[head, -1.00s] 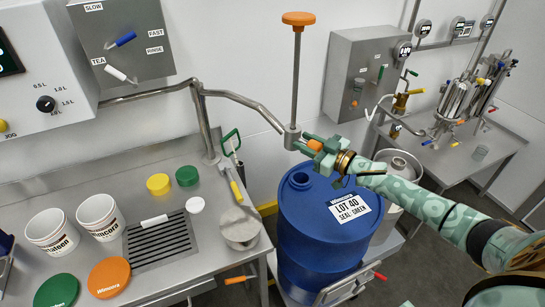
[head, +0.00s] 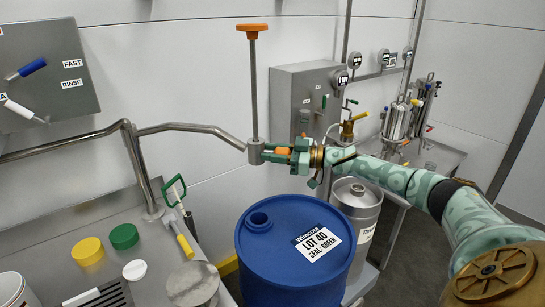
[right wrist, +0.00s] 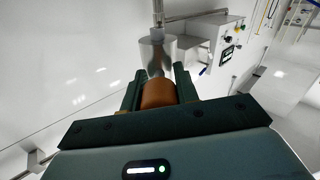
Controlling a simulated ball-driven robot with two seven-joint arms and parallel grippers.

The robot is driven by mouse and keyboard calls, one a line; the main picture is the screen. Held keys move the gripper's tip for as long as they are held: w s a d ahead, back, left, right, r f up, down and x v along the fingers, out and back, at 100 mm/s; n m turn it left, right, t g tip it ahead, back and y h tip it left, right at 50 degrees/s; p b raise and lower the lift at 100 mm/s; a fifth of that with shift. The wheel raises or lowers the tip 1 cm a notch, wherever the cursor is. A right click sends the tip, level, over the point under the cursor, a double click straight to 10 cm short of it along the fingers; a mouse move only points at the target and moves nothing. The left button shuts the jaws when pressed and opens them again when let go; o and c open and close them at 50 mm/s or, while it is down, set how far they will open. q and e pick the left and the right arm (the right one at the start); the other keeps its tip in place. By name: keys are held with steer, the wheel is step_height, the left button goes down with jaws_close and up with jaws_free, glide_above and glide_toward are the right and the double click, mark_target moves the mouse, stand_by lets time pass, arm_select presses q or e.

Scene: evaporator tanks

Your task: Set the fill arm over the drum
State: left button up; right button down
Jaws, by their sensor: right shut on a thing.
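The fill arm (head: 190,128) is a bent steel pipe coming from the left. It ends in a small steel block (head: 255,152) with an upright rod and orange T-handle (head: 252,28). My right gripper (head: 283,153) is shut on the orange grip at the block's side. The right wrist view shows the orange grip (right wrist: 158,94) between the jaws, with the steel block (right wrist: 156,52) beyond. The blue drum (head: 290,270), labelled LOT 40 SEAL-GREEN, stands below with its round opening (head: 258,221). The block appears above the opening in the head view; exact alignment is unclear. My left gripper is not visible.
A steel bench (head: 150,252) with yellow (head: 89,251), green (head: 124,236) and white (head: 136,269) lids is at left. A steel keg (head: 357,200) stands right behind the drum. A grey control box (head: 300,95) hangs on the wall behind.

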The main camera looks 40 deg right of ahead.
steer(key=shift+w+d+r, duration=0.1)
steer(key=shift+d+r, duration=0.2)
steer(key=c, duration=1.3)
jaws_free()
steer(key=shift+o, duration=1.2)
steer(key=shift+w+f, duration=0.15)
steer(key=shift+w, duration=0.1)
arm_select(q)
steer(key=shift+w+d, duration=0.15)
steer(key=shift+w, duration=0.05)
arm_select(e)
steer(key=shift+f, duration=0.15)
steer(key=shift+a, duration=0.1)
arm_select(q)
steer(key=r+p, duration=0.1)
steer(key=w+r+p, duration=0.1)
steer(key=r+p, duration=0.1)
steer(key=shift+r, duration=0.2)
arm_select(e)
steer(key=v, duration=1.6)
steer(key=shift+s, duration=0.2)
